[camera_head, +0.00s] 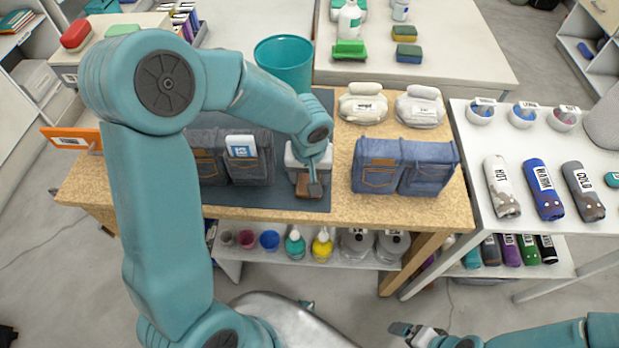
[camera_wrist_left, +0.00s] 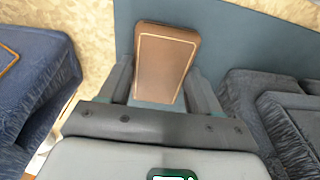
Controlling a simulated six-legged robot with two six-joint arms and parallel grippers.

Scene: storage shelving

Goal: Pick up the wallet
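The wallet (camera_wrist_left: 165,62) is a brown flat rectangle with a light stitched border, lying on the dark blue-grey mat (camera_wrist_left: 222,28). In the head view the wallet (camera_head: 302,183) is partly hidden by my left gripper (camera_head: 315,185), which points down at it. My right gripper (camera_head: 402,328) is low in the head view, far from the wallet.
Folded jeans stand on both sides: a dark pair (camera_head: 248,168) on the left and a blue pair (camera_head: 405,165) on the right. A teal bin (camera_head: 285,62) and two white labelled bags (camera_head: 362,103) are behind. The wooden tabletop (camera_head: 345,208) is clear in front.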

